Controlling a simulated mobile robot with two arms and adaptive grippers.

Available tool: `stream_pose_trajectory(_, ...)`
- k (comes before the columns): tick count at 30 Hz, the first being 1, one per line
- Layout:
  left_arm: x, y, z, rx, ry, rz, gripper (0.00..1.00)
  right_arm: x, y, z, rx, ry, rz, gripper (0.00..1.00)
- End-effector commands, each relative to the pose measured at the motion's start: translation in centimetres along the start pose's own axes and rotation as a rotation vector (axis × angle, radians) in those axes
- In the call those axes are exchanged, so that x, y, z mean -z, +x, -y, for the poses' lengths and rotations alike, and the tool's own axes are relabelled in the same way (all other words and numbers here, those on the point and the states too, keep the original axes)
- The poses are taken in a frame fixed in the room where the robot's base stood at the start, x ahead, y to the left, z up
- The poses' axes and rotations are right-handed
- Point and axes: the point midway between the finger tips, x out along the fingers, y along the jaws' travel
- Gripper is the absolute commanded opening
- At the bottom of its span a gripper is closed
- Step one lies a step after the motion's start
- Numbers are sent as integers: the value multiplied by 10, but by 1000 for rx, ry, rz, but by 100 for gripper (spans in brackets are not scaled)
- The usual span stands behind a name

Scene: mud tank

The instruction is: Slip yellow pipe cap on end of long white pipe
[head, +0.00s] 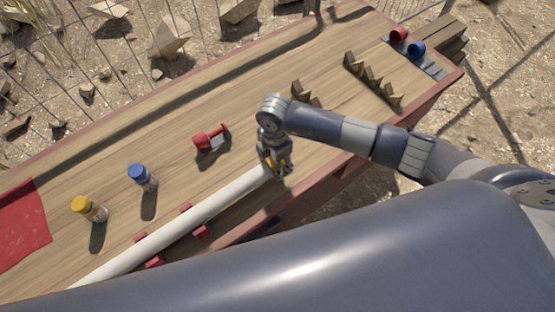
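The long white pipe (170,229) lies slanted along the near side of the table, resting on red supports (193,222). Its upper right end is at my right gripper (277,168), whose arm comes in from the right. Yellow, which looks like the yellow pipe cap (269,163), shows between the fingers, right at the pipe's end. The fingers look closed on it and hide most of it. Whether the cap is around the pipe end or only touching it cannot be told. My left gripper is not in view.
Yellow-topped (95,212) and blue-topped (147,181) jars stand left; a red-ended one (209,137) lies behind the pipe. Red (399,35) and blue (416,49) caps sit at the far right corner. Notched wooden blocks (372,78) stand nearby. A red cloth (22,225) lies left.

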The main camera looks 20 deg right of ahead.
Motion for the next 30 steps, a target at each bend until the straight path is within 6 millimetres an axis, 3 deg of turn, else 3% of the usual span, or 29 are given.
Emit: stream_pose_trajectory(30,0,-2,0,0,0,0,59,31,0,0,0,-1,0,34)
